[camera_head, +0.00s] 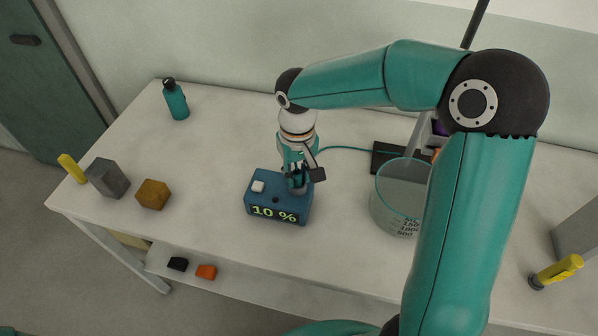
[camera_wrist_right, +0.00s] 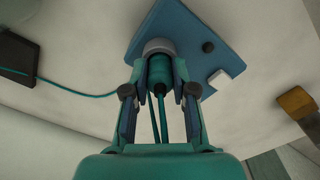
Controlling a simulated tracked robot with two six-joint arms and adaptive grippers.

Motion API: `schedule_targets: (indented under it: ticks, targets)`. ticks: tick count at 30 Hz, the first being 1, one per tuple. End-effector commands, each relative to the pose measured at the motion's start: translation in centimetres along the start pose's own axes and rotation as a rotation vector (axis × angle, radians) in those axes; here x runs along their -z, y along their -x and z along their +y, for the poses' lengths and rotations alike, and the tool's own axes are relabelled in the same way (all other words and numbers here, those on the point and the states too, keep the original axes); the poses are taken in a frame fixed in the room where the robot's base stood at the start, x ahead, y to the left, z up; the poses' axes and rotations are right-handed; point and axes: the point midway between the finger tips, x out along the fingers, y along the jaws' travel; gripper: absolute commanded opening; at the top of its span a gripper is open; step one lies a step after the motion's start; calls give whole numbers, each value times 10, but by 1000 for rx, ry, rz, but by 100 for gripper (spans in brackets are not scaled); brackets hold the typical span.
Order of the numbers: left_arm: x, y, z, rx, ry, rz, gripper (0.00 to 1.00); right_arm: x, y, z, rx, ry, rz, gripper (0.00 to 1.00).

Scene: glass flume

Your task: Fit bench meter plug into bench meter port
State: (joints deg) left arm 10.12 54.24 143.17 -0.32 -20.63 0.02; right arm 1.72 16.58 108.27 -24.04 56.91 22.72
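The bench meter is a blue box (camera_head: 262,198) with a lit "10 %" display, standing on the white table. Its port, a round grey collar (camera_wrist_right: 158,46), shows on the blue box in the right wrist view. The bench meter plug (camera_wrist_right: 160,70) is a short teal cylinder with a teal cable. My right gripper (camera_wrist_right: 160,76) is shut on the plug, one finger on each side. The plug's front end meets the grey collar; how deep it sits inside is hidden. In the head view my right gripper (camera_head: 298,182) covers the plug and port. My left gripper is out of view.
A glass beaker (camera_head: 392,208) stands right of the meter, near a black base (camera_head: 390,160). A teal bottle (camera_head: 175,100), grey block (camera_head: 107,178), ochre block (camera_head: 152,194) and yellow object (camera_head: 71,168) stand left. The table in front of the bottle is clear.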

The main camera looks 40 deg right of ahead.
Motion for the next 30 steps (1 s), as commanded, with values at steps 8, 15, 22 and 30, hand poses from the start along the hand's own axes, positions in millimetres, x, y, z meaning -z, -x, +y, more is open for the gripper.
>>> schedule_targets:
  ticks: [8, 15, 22, 30]
  targets:
    - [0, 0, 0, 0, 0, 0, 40, 0, 0, 0, 0, 0, -1, 50]
    - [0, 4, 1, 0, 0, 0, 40, 0, 4, 0, 0, 0, -1, 50]
    - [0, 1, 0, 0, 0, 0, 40, 1, 31, 0, 0, -1, 4, 50]
    - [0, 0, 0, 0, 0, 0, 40, 1, 87, 0, 1, 0, 5, 50]
